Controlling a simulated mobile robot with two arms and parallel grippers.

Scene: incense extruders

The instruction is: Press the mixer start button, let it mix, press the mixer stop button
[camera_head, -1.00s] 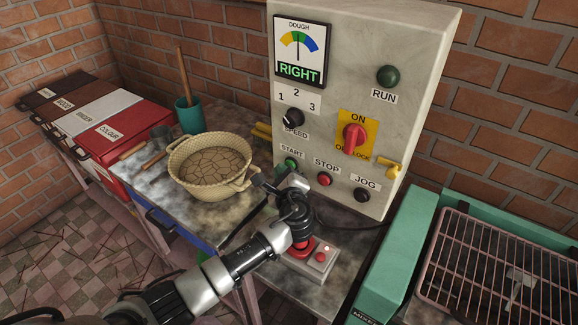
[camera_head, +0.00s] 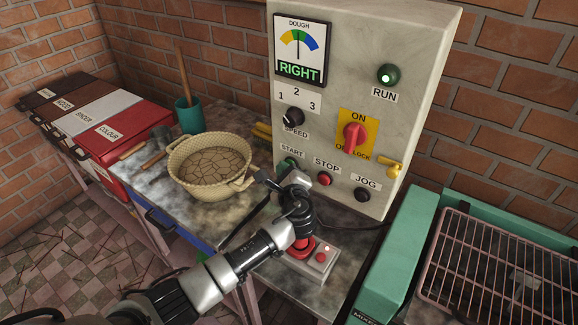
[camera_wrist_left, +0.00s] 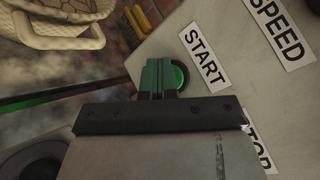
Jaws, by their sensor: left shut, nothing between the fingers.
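The grey mixer control panel (camera_head: 345,60) stands upright on the bench. Its green START button (camera_head: 289,163) is partly hidden behind my left gripper (camera_head: 276,176); it also shows in the left wrist view (camera_wrist_left: 179,75). My left gripper is shut and empty, with its fingertips at the START button; contact is hard to judge. The red STOP button (camera_head: 324,179) is clear, right of START. The RUN lamp (camera_head: 388,75) is lit green. The dough gauge (camera_head: 299,47) reads RIGHT. My right gripper is not in view.
A basket-like bowl (camera_head: 210,144) with a cracked surface inside stands left of the gripper. A black JOG button (camera_head: 362,195), the red ON/lock switch (camera_head: 355,136) and the speed knob (camera_head: 293,117) are on the panel. A grey box with red buttons (camera_head: 318,262) sits below my arm.

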